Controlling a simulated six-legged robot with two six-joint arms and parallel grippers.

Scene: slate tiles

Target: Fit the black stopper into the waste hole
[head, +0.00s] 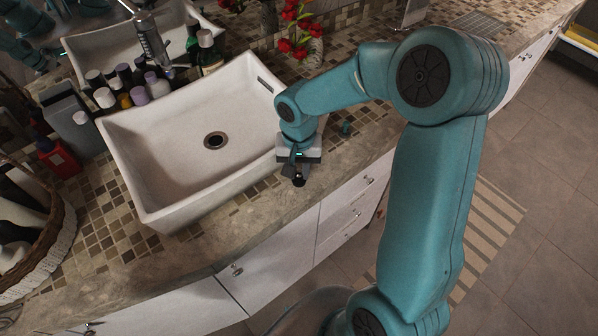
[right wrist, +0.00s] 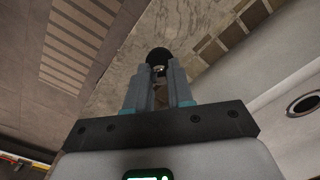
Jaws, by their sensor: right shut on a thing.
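The white basin (head: 184,178) sits on the counter, with the dark waste hole (head: 214,141) in its floor. The waste hole also shows at the right edge of the right wrist view (right wrist: 305,104). My right gripper (head: 297,174) is outside the basin, just off its right wall, above the counter edge. It is shut on the small black stopper (head: 299,181), which shows between the fingertips in the right wrist view (right wrist: 158,56). My left gripper is not seen clearly in the head view.
Several bottles (head: 130,84) crowd the counter behind the basin's left side, near the tap (head: 150,38). A wicker basket (head: 62,235) stands at the left. Red flowers (head: 296,30) stand behind. The basin's inside is clear.

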